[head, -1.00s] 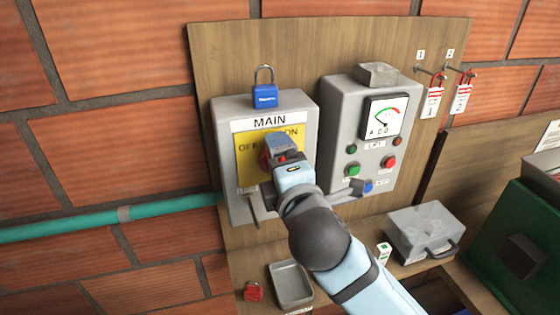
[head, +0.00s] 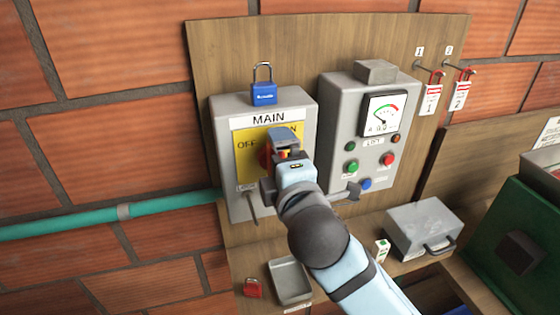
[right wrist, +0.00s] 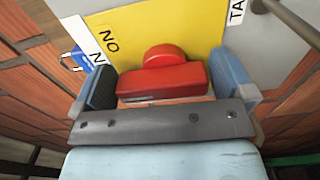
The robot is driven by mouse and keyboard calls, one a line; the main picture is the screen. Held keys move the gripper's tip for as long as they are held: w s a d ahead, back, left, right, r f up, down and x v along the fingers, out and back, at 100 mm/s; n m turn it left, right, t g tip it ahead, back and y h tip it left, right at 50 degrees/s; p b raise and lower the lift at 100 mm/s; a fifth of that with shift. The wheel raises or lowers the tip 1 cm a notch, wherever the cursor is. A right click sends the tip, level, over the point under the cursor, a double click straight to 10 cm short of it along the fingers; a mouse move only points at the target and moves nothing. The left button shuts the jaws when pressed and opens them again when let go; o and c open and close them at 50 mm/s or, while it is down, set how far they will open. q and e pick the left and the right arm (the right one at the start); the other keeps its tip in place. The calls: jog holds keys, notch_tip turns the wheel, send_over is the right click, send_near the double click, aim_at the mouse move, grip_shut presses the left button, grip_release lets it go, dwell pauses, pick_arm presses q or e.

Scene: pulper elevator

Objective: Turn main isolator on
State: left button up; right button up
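The main isolator is a grey box (head: 223,150) labelled MAIN, with a yellow plate (head: 246,168) marked OFF and ON. Its red handle (head: 266,158) is mostly hidden behind my right gripper (head: 284,143) in the head view. In the right wrist view, the red handle (right wrist: 160,80) lies between the two fingers of my right gripper (right wrist: 165,85), and both fingers appear to touch its sides. The ON label (right wrist: 109,42) shows there beside the left finger. My left gripper is not in view.
A blue padlock (head: 264,94) is on top of the isolator box. A grey meter box (head: 338,130) with buttons stands close on the right. Tagged red padlocks (head: 432,98) hang further right. A tray (head: 289,282), a red padlock (head: 253,288) and a metal case (head: 420,225) lie below.

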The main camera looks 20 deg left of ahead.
jog(key=shift+s+d, duration=0.1)
jog(key=b+v, duration=0.2)
jog(key=v, duration=1.1)
jog(key=shift+s+d+b, duration=0.2)
jog(key=shift+s+b, duration=0.05)
jog(key=shift+b, duration=0.15)
